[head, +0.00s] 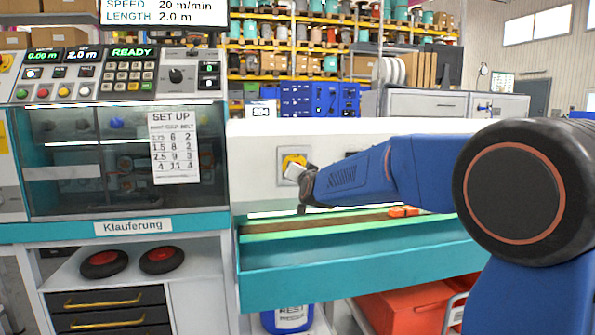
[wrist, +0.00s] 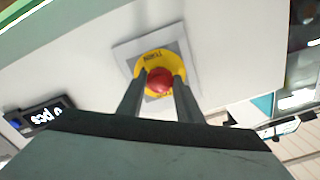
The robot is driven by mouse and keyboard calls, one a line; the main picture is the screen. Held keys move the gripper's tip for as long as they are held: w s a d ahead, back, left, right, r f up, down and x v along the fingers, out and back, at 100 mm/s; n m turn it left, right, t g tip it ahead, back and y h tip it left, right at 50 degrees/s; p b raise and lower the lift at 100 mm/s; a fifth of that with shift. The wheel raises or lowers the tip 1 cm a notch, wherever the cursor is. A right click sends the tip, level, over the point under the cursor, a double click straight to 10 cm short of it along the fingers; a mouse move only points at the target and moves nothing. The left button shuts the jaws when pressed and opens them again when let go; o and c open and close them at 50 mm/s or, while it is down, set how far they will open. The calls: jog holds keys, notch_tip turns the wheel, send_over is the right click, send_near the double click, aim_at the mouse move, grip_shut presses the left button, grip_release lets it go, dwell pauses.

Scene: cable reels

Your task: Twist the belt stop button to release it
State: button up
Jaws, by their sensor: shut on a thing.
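The belt stop button (wrist: 159,80) is a red mushroom knob on a yellow disc and a grey square plate in the wrist view. In the head view its yellow disc (head: 292,161) shows on the white panel above the belt, with the red knob hidden by my gripper. My gripper (head: 299,172) is at the button. In the wrist view my gripper's two fingers (wrist: 160,88) stand on either side of the red knob, shut on it.
The belt (head: 330,222) runs below the button in a teal trough, with orange pieces (head: 404,211) on it. A small display box (wrist: 40,116) is on the panel to the left in the wrist view. A control console (head: 90,80) stands at the left.

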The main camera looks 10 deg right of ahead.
jog(key=o, duration=1.1)
jog(key=s, duration=1.7)
jog(key=shift+s, duration=0.2)
